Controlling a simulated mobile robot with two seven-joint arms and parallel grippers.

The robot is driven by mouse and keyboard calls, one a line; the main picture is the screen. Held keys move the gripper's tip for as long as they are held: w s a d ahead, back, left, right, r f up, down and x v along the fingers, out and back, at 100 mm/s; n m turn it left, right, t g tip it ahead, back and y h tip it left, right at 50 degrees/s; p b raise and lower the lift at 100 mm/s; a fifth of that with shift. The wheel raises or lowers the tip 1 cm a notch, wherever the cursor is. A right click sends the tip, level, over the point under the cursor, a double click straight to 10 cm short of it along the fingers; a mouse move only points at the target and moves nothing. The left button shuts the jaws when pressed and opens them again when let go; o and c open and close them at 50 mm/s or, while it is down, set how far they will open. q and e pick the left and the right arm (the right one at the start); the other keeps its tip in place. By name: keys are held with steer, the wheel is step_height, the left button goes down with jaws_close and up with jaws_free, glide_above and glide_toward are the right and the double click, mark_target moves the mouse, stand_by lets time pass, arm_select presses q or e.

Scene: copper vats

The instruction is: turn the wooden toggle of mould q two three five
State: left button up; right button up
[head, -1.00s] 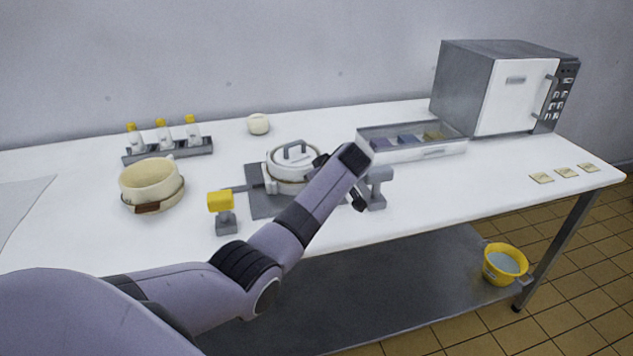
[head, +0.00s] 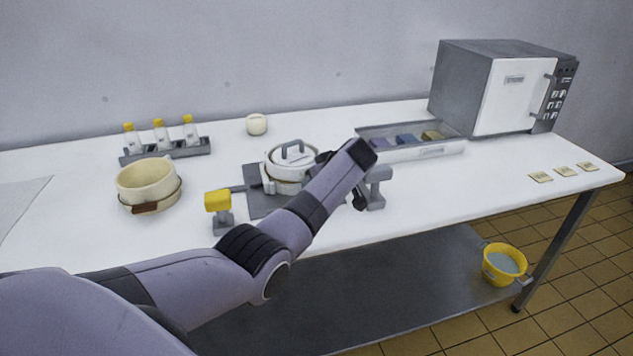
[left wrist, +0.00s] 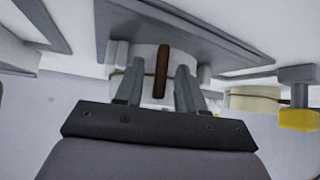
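A white round mould (head: 285,170) with a grey handle on its lid stands on a grey plate (head: 256,203) mid-table. In the left wrist view its brown wooden toggle (left wrist: 161,72) stands out from the white side (left wrist: 145,58). My left gripper (left wrist: 159,72) is open, one finger on each side of the toggle, with gaps visible. In the head view my forearm hides the near side of this mould and most of the gripper. A cream pot (head: 147,180) with a brown toggle (head: 152,207) stands at the left. No mould number is readable. My right gripper is out of view.
A yellow-topped stand (head: 218,203) and a grey stand (head: 377,187) flank the plate. A bottle rack (head: 165,153), a small white jar (head: 256,125), an open tray (head: 430,152) and a microwave-like box (head: 505,88) stand farther back.

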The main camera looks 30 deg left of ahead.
arm_select(q)
steer(key=v, duration=0.7)
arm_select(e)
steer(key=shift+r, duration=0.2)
arm_select(q)
steer(key=shift+d, duration=0.1)
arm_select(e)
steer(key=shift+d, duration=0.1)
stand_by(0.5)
